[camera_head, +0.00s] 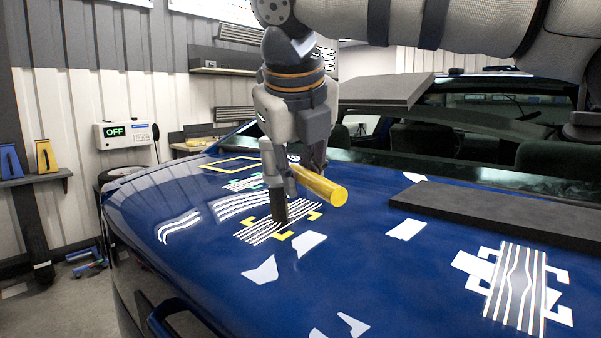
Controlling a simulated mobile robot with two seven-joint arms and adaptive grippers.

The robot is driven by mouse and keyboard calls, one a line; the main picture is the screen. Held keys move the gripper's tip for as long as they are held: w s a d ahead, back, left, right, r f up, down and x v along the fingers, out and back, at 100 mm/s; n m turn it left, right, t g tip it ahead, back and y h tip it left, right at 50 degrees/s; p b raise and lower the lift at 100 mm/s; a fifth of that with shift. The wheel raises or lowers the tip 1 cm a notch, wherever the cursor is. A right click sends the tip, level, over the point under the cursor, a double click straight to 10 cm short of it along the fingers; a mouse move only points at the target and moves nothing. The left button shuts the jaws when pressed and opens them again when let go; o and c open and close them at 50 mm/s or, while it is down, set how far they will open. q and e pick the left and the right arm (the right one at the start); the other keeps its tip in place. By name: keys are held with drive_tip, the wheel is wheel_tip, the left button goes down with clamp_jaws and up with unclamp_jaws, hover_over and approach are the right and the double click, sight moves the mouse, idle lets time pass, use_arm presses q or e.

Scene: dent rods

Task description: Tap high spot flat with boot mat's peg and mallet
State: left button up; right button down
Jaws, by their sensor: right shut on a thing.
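My right gripper (292,178) hangs over the blue panel, fingers pointing down. It is shut on a yellow cylinder (325,188) whose round end faces the camera; I cannot tell whether this is part of the mallet or the peg. A dark upright piece (278,206) at its left finger reaches down to a white-striped patch with yellow corner marks (259,232); contact is unclear. Another striped patch (516,285) with bent lines and white marks lies at the lower right. A dark flat slab (480,208), perhaps the boot mat, lies on the panel at right. My left gripper is out of view.
The blue car panel (215,290) fills the foreground, with more striped reflections and pale patches. A raised dark panel (385,92) stands by the rear window. A wall box reading OFF (127,133) and a shelf with yellow and blue items (44,155) are at left.

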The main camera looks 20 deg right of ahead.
idle(0.6)
drive_tip(key=shift+f, duration=0.7)
drive_tip(key=shift+r, duration=0.1)
drive_tip(key=r, duration=0.7)
drive_tip(key=shift+s+a, duration=0.25)
drive_tip(key=s, duration=0.3)
drive_tip(key=s+d, duration=0.1)
drive_tip(key=s, duration=0.4)
drive_tip(key=shift+s+d+f, duration=0.25)
drive_tip(key=shift+s+d, duration=0.1)
drive_tip(key=shift+s, duration=0.05)
